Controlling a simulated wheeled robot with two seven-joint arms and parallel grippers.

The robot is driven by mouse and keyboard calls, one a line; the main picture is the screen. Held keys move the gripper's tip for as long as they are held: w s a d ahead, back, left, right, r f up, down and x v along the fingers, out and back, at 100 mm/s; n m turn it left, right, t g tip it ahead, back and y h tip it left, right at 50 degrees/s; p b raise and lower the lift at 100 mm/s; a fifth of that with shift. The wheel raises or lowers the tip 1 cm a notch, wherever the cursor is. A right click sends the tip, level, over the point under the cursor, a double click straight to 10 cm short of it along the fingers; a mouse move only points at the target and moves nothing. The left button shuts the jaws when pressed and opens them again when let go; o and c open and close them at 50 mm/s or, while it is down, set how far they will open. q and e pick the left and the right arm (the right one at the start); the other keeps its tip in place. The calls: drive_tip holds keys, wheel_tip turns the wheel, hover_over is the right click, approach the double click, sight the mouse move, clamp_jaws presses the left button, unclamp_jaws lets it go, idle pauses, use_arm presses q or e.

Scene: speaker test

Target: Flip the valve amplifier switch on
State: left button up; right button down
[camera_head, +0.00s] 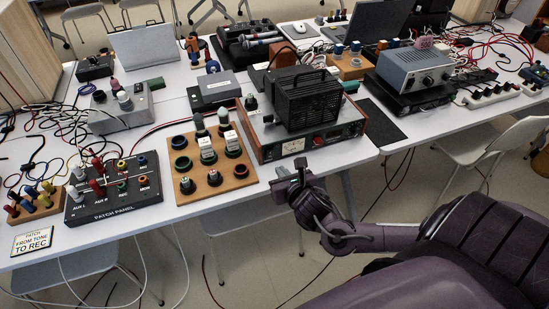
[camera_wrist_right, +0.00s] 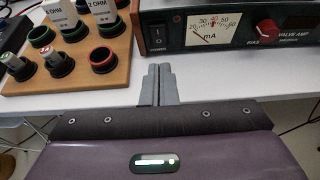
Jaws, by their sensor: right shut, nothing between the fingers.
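The valve amplifier (camera_head: 350,133) stands at the table's front edge, with a black cage on top and wooden side panels. In the right wrist view its front panel (camera_wrist_right: 183,43) shows a black rocker power switch (camera_wrist_right: 157,36) at the left end, beside a lit mA meter (camera_wrist_right: 213,31) and a red bias knob (camera_wrist_right: 267,31). I cannot tell which way the rocker is set. My right gripper (camera_head: 301,168) is shut and empty, just in front of the panel. In the wrist view its fingertips (camera_wrist_right: 160,69) are below the switch, apparently apart from it. My left gripper is not in view.
A wooden board (camera_head: 240,173) with cups and labelled blocks sits left of the amplifier. The patch panel (camera_head: 113,188) is further left. A grey unit (camera_head: 414,67) stands on a black box to the right. Open floor lies before the table, with a white chair (camera_head: 478,146) at right.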

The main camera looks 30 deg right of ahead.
sight(270, 152)
drive_tip(key=w, duration=0.3)
drive_tip(key=w+d, duration=0.1)
drive_tip(key=w, duration=0.2)
drive_tip(key=shift+d+f+p, duration=0.15)
drive_tip(key=shift+d+p, duration=0.05)
drive_tip(key=shift+p, duration=0.2)
drive_tip(key=shift+s, duration=0.1)
drive_tip(key=shift+w+d+r+g+p, duration=0.1)
drive_tip(key=shift+w+r+g+p, duration=0.35)
drive_tip(key=shift+p, duration=0.75)
drive_tip(key=shift+s+f+b, duration=0.15)
drive_tip(key=shift+f+b, duration=0.25)
drive_tip(key=shift+r, duration=0.15)
drive_tip(key=shift+r+p, duration=0.75)
drive_tip(key=shift+p, duration=0.1)
